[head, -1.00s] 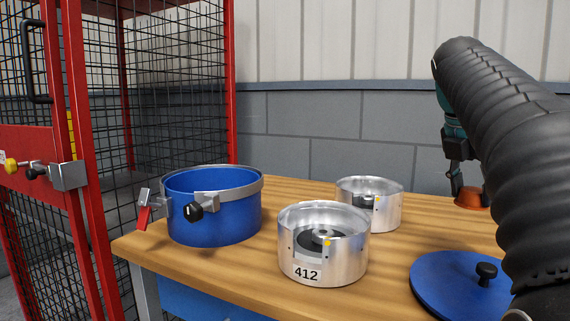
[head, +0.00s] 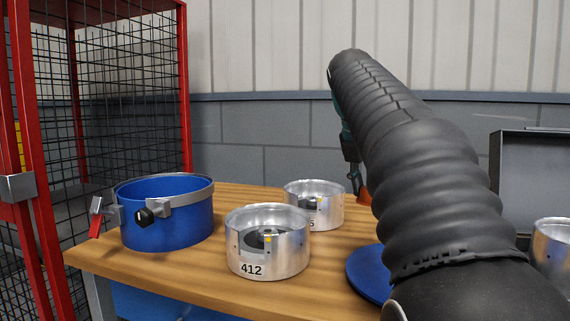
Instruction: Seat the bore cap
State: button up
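An orange piece, which looks like the bore cap (head: 364,195), shows at the fingers of my gripper (head: 355,182), partly hidden behind my dark ribbed arm. My gripper appears shut on it; the exact finger contact is too small to see. It is just right of the rear silver cylindrical housing (head: 328,214), apart from it in the picture. A front silver housing (head: 282,258) labelled 412 stands upright and open at the top, with a dark part and a yellow mark inside.
A blue open drum (head: 165,225) with clamps stands left on the wooden table (head: 190,275). A blue lid (head: 362,275) lies right, partly behind my arm. A grey open case (head: 530,165) and another silver cylinder (head: 552,250) are at far right. A red mesh cage (head: 100,90) stands left.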

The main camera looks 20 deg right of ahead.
jog(key=w+a+r+n+t, duration=0.15)
jog(key=w+a+n, duration=0.25)
jog(key=a, duration=0.5)
notch_tip(320, 180, up, 3)
jog(key=n+y, duration=0.2)
jog(key=n, duration=0.2)
send_over(269, 229)
jog(key=s, duration=0.1)
jog(key=shift+m+t, duration=0.3)
jog(key=shift+t, duration=0.05)
jog(key=shift+a+f+b, duration=0.2)
jog(key=shift+f+b, duration=0.3)
jog(key=shift+f, duration=0.7)
jog(key=shift+a+f+b, duration=0.15)
jog(key=shift+f+b, duration=0.3)
jog(key=shift+f, duration=0.75)
jog(key=shift+r+p, duration=0.1)
jog(key=shift+p, duration=0.6)
jog(key=shift+f+b, duration=1.3)
jog(key=shift+f, duration=1.2)
jog(key=o, duration=1.3)
jog(key=shift+r, duration=0.1)
